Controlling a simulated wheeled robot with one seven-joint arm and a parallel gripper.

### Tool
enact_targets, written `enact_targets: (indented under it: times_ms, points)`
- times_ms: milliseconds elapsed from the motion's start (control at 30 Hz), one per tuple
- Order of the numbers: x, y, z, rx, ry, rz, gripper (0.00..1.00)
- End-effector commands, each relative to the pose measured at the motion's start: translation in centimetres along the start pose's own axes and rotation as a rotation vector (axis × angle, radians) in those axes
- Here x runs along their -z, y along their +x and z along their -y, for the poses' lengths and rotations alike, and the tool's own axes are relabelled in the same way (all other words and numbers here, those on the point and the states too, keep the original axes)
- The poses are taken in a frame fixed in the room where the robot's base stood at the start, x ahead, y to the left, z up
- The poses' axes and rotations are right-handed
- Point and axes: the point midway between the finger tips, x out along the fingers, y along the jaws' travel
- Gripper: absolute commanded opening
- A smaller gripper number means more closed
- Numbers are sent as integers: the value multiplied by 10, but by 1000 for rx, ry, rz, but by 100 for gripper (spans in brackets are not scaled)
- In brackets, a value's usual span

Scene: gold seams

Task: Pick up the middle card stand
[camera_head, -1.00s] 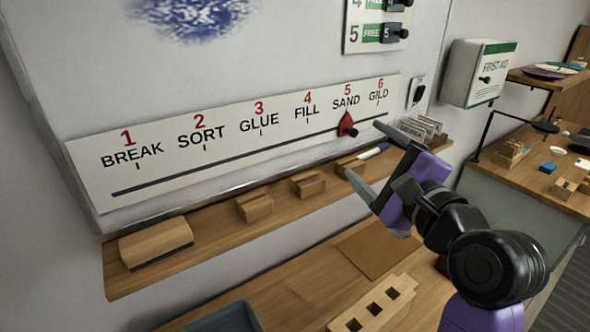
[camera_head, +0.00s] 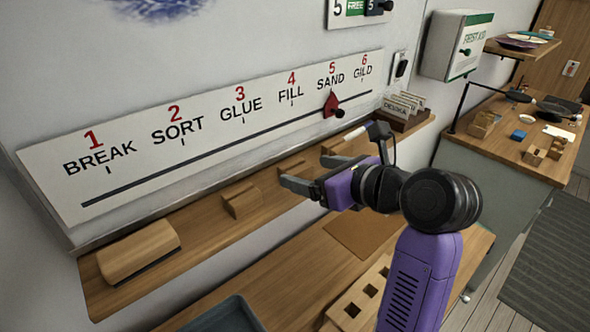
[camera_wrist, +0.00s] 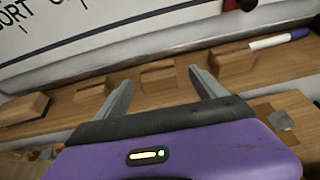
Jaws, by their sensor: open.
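Three small wooden card stands sit in a row on the wall ledge. The middle card stand (camera_head: 291,168) shows partly behind my gripper in the head view. In the wrist view, the middle card stand (camera_wrist: 158,74) appears between my two fingers. The left card stand (camera_head: 241,200) is clear of the gripper, and the right card stand (camera_wrist: 232,62) lies just beyond the right finger in the wrist view. My gripper (camera_head: 305,170) is open and empty, its grey fingers pointing toward the ledge. I cannot tell how far the fingertips are from the stand.
A wooden eraser-like block (camera_head: 138,250) lies at the ledge's left end. A marker (camera_wrist: 280,40) lies right of the stands, and a card box (camera_head: 404,108) stands farther right. The wall board (camera_head: 50,190) rises behind the ledge (camera_head: 200,245). A bench with a holed block (camera_head: 358,300) is below.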

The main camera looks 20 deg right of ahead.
Motion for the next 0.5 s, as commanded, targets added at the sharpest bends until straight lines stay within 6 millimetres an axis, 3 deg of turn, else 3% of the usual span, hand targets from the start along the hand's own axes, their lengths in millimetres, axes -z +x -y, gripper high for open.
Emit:
enact_targets:
  times_ms: [233, 500]
  points:
    - [-1, 33, -3, -2, -1, -2, 80]
    - [0, 38, -3, 0, -2, 1, 80]
